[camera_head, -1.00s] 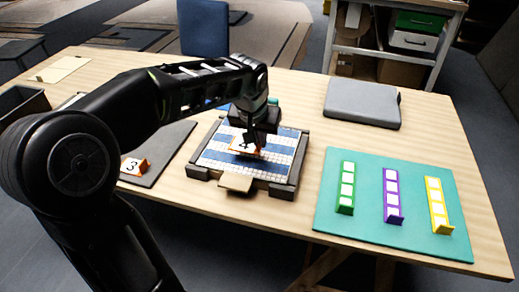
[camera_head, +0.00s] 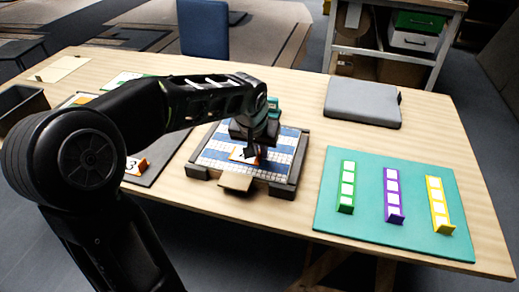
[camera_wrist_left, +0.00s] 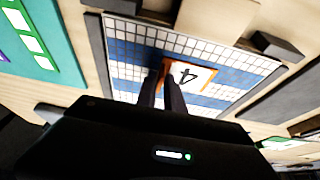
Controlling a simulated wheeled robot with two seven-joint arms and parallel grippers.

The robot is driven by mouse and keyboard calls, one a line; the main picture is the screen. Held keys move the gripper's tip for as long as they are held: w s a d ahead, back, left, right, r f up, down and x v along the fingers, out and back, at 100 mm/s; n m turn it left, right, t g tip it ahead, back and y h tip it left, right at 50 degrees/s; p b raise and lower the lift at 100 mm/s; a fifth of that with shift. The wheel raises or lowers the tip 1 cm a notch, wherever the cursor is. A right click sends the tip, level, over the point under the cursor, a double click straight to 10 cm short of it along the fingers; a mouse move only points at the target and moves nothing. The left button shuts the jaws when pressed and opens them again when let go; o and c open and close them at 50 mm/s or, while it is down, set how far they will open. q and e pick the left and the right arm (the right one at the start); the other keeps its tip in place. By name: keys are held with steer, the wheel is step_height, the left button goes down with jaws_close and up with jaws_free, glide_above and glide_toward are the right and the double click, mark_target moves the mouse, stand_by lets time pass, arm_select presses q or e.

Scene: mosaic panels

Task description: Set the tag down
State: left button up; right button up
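The tag is an orange piece with a white face and a black 4 (camera_head: 240,155). It is low over or on the blue-and-white tiled mosaic panel (camera_head: 215,158), which has a dark frame. I cannot tell if it touches the tiles. My left gripper (camera_head: 250,152) reaches down over the panel, partly hiding the tag in the head view. In the left wrist view the two fingers (camera_wrist_left: 163,88) are close together at the orange edge of the tag (camera_wrist_left: 195,75) and appear shut on it. My right gripper is not in view.
A teal mat (camera_head: 330,215) with green, purple and yellow tile strips lies at the right. A grey pad (camera_head: 362,102) lies behind it. Another orange tag marked 3 (camera_head: 135,165) sits on a dark mat left of the panel. A dark bin (camera_head: 22,103) stands at far left.

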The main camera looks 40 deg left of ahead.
arm_select(q)
steer(key=shift+o, duration=1.3)
steer(key=shift+r, duration=0.25)
steer(key=v, duration=1.2)
steer(key=shift+p, duration=0.4)
